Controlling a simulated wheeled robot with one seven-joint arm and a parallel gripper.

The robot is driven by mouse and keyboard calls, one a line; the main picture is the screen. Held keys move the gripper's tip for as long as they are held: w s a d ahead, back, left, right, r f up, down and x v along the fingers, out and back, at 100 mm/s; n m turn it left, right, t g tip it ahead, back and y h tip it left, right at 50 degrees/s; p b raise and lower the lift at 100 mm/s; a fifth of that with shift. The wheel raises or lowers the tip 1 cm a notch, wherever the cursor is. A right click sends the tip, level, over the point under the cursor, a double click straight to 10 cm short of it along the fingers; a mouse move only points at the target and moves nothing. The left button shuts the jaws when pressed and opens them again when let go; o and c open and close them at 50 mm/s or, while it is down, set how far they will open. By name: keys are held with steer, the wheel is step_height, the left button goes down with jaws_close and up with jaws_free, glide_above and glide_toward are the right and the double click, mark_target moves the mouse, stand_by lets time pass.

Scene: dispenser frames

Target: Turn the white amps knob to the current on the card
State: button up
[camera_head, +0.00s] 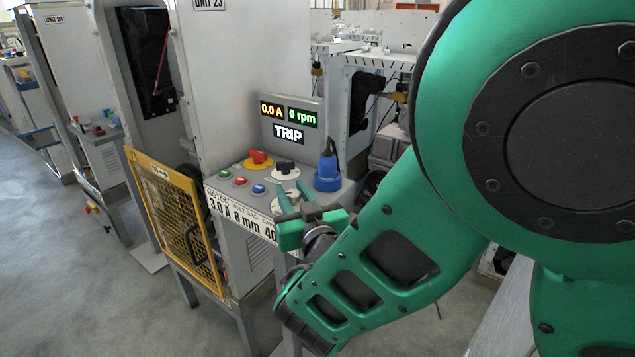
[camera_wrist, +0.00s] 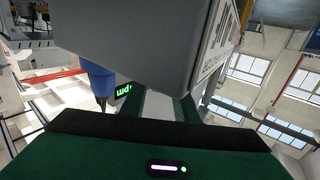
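The card (camera_head: 240,217) on the front of the control box reads 3.0 A, 8 mm and 40, its right end hidden by my gripper. The display (camera_head: 288,121) reads 0.0 A, 0 rpm and TRIP. A pale round dial (camera_head: 276,206), perhaps the white amps knob, is partly hidden behind my gripper; its pointer and setting cannot be read. My gripper (camera_head: 293,194) is at the box's front right, its fingers apart. The wrist view also shows the two fingers (camera_wrist: 168,102) with a gap and nothing clearly held between them. I cannot tell whether they touch the dial.
A dark knob on a white dial (camera_head: 284,169) and a red knob on yellow (camera_head: 258,158) are farther back. Green, red and blue buttons (camera_head: 240,181) lie left. A blue plug (camera_head: 327,170) stands right. A yellow mesh guard (camera_head: 176,218) stands left.

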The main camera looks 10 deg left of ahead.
steer(key=shift+c, duration=0.6)
steer(key=shift+f+m+h, duration=0.1)
steer(key=shift+m+h, duration=0.2)
steer(key=shift+h, duration=0.1)
steer(key=m+t+h, duration=0.1)
steer(key=m+h, duration=0.1)
steer(key=h, duration=0.1)
steer(key=m+t+h, duration=0.1)
steer(key=m+h, duration=0.1)
steer(key=h, duration=0.1)
steer(key=shift+t, duration=0.4)
steer(key=m+h, duration=0.2)
steer(key=h, duration=0.1)
steer(key=m+h, duration=0.2)
steer(key=h, duration=0.2)
steer(key=shift+s+a+m, duration=0.1)
steer(key=shift+m, duration=0.3)
steer(key=shift+m+g+h, duration=0.85)
steer(key=shift+m+h, duration=0.35)
steer(key=shift+h, duration=0.55)
steer(key=shift+m+g+h, duration=0.85)
steer(key=shift+m+h, duration=0.35)
steer(key=shift+h, duration=0.85)
steer(key=shift+m+g+h, duration=1.8)
steer(key=shift+m+g, duration=0.1)
steer(key=shift+g, duration=0.3)
steer(key=o, duration=1)
